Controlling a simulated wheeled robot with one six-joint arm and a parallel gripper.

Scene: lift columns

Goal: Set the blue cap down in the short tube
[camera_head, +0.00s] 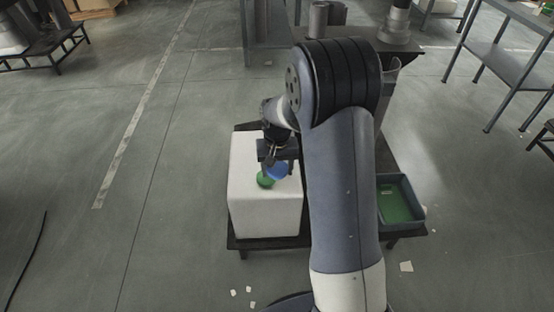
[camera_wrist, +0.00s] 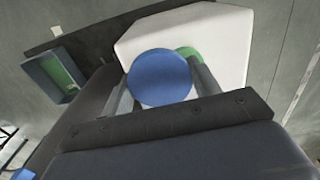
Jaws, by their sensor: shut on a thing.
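The round blue cap (camera_head: 277,171) is held between the fingers of my gripper (camera_head: 275,161), over the top of a white block. In the wrist view the blue cap (camera_wrist: 160,78) fills the space between the two fingers of my gripper (camera_wrist: 162,90). A green round thing (camera_head: 265,180) is on the white block, just below and left of the cap. It is partly hidden behind the cap in the wrist view (camera_wrist: 188,51). Grey tubes (camera_head: 318,20) stand at the far end, behind my arm. I cannot tell for sure which is the short tube.
The white block (camera_head: 262,215) stands on a dark low table (camera_head: 238,243). A blue tray with a green floor (camera_head: 401,203) sits right of my arm. A stepped grey cylinder (camera_head: 395,25) stands at the back.

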